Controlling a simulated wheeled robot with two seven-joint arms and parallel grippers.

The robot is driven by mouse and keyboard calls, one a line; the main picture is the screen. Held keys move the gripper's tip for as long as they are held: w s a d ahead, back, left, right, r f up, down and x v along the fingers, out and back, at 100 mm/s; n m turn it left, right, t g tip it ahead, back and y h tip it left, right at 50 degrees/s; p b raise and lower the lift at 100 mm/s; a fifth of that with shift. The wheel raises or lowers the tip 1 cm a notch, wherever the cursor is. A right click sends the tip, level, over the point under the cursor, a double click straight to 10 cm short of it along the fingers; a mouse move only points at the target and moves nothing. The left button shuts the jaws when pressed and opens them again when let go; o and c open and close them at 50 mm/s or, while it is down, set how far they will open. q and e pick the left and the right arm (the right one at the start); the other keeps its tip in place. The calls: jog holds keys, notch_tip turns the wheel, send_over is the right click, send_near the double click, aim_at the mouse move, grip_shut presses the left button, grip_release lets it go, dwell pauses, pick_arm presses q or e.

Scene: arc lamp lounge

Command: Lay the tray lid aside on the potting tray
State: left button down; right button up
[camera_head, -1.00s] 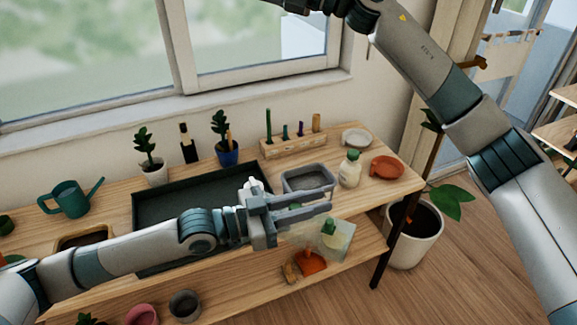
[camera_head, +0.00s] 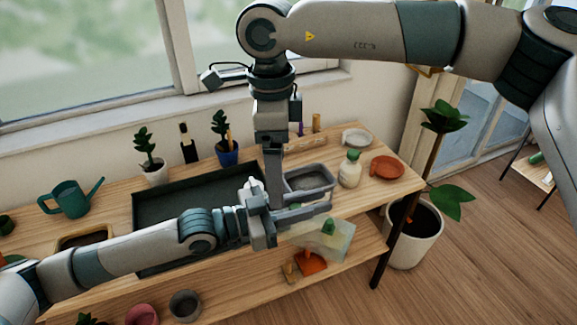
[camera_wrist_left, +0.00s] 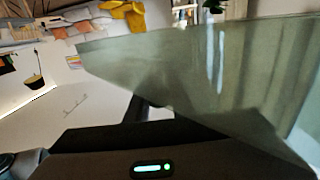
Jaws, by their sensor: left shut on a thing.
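The tray lid (camera_head: 342,243) is a clear, faintly green sheet, tilted in front of the bench's front edge. My left gripper (camera_head: 305,212) is shut on it, and the lid fills much of the left wrist view (camera_wrist_left: 200,75). The dark potting tray (camera_head: 165,208) lies on the bench, left of the lid; my left arm hides part of its front. A small grey tray (camera_head: 322,184) sits behind my left gripper. My right gripper (camera_head: 273,200) points down beside the left one, by the potting tray's right end; its finger gap cannot be made out.
Two small potted plants (camera_head: 155,172) (camera_head: 228,152) stand behind the potting tray. A green watering can (camera_head: 70,199) is at left. The potting tray's visible floor looks empty.

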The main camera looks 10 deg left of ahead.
jog(key=shift+w+d+f+h, duration=0.15)
jog(key=shift+d+h, duration=0.15)
jog(key=shift+d, duration=0.25)
jog(key=shift+w+d+f+h, duration=0.1)
jog(key=shift+d+h, duration=0.2)
jog(key=shift+d, duration=0.25)
jog(key=shift+f, duration=0.1)
jog(key=f, duration=0.4)
jog(key=d+f, duration=0.1)
jog(key=f, duration=0.6)
jog(key=shift+w+d+f, duration=0.15)
jog(key=shift+d+f, duration=0.05)
jog(key=shift+f, duration=0.1)
